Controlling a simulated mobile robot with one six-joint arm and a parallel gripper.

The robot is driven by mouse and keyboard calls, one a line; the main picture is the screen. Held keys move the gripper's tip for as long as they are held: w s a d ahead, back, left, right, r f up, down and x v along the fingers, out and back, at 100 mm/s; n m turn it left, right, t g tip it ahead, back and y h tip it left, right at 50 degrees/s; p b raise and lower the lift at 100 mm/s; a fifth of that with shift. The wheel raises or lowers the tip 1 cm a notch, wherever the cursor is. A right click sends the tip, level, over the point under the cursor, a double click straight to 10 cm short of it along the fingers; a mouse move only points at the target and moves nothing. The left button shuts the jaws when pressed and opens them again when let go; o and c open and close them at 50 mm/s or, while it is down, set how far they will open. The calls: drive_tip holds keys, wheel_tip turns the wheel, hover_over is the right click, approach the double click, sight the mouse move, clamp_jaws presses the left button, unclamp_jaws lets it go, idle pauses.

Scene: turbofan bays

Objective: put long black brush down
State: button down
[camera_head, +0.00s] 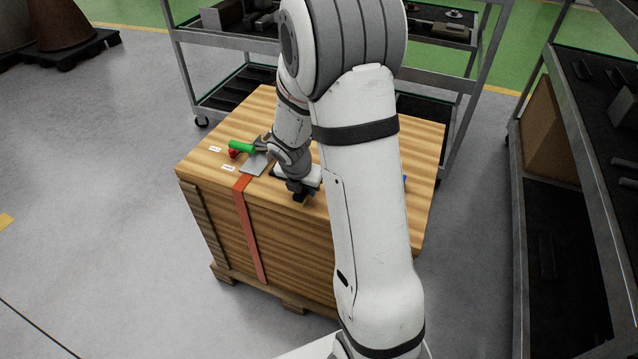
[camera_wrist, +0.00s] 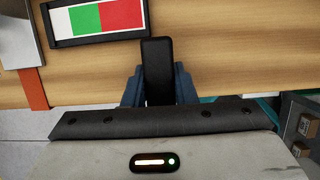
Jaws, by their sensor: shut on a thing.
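My gripper (camera_wrist: 158,85) is shut on a black, block-shaped end of the long black brush (camera_wrist: 157,60) in the wrist view. The blue-grey fingers sit on both sides of it. The rest of the brush, and any bristles, are hidden. In the head view my gripper (camera_head: 301,190) is low over the front part of the wooden crate top (camera_head: 420,150). A small dark piece shows at its tip. I cannot tell whether the brush touches the wood.
A green-handled tool (camera_head: 241,146), a red item (camera_head: 234,154) and a grey plate (camera_head: 255,166) lie to the left. A black-framed green and red card (camera_wrist: 95,18) lies close by. Shelf racks stand behind and right (camera_head: 570,110). My arm hides much of the crate's right side.

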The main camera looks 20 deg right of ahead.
drive_tip(key=shift+f+b, duration=0.35)
drive_tip(key=shift+f, duration=0.3)
drive_tip(key=c, duration=1.2)
unclamp_jaws()
drive_tip(key=shift+r, duration=0.1)
